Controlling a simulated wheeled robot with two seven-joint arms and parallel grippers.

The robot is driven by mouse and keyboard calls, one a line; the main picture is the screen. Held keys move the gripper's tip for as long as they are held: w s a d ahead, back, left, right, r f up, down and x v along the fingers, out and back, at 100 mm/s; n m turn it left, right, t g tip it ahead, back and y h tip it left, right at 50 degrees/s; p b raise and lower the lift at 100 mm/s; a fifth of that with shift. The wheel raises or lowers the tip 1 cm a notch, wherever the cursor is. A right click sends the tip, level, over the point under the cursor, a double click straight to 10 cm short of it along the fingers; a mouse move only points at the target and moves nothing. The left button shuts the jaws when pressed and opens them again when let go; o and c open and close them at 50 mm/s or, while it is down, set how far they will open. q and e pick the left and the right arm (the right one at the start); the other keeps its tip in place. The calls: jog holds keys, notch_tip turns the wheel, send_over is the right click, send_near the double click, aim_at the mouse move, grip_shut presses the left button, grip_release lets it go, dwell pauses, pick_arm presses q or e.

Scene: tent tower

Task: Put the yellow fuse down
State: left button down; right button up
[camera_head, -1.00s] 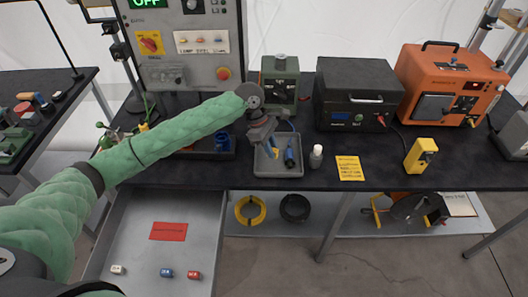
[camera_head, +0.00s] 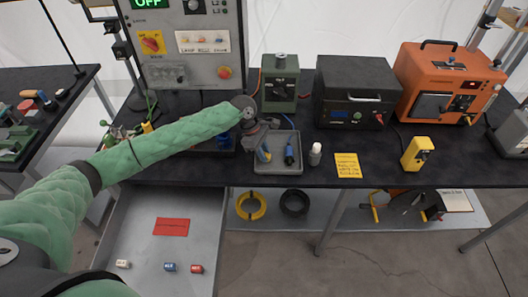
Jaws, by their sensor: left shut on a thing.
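My left gripper (camera_head: 256,145) reaches in from the left and points down over the left edge of the small grey tray (camera_head: 277,166) on the bench. No yellow fuse shows clearly anywhere else. White (camera_head: 123,264), blue (camera_head: 169,267) and red (camera_head: 196,269) fuses lie apart near the front of the open drawer (camera_head: 145,283). My right gripper is not in view.
Blue-and-yellow tools (camera_head: 289,152) lie in the tray. A white bottle (camera_head: 315,154), yellow note (camera_head: 347,165) and yellow meter (camera_head: 417,154) stand or lie to its right. A green device (camera_head: 281,85) and black box (camera_head: 355,92) stand behind. The drawer's middle is mostly clear around a red label (camera_head: 171,227).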

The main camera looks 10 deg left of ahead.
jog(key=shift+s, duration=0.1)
pick_arm(q)
jog(key=c, duration=1.3)
grip_release()
jog(key=shift+f, duration=0.1)
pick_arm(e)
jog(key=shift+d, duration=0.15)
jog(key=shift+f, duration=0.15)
pick_arm(q)
jog(key=shift+a+r, duration=0.1)
jog(key=shift+r, duration=0.2)
jog(key=shift+b+v, duration=0.65)
jog(key=shift+v, duration=0.3)
jog(key=b+v, duration=0.3)
jog(key=v, duration=0.6)
jog(key=shift+r, duration=0.3)
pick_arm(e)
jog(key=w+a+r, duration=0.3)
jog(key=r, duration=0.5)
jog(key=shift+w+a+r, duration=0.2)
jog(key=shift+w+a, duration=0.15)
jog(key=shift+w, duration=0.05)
pick_arm(q)
jog(key=shift+a+r, duration=0.1)
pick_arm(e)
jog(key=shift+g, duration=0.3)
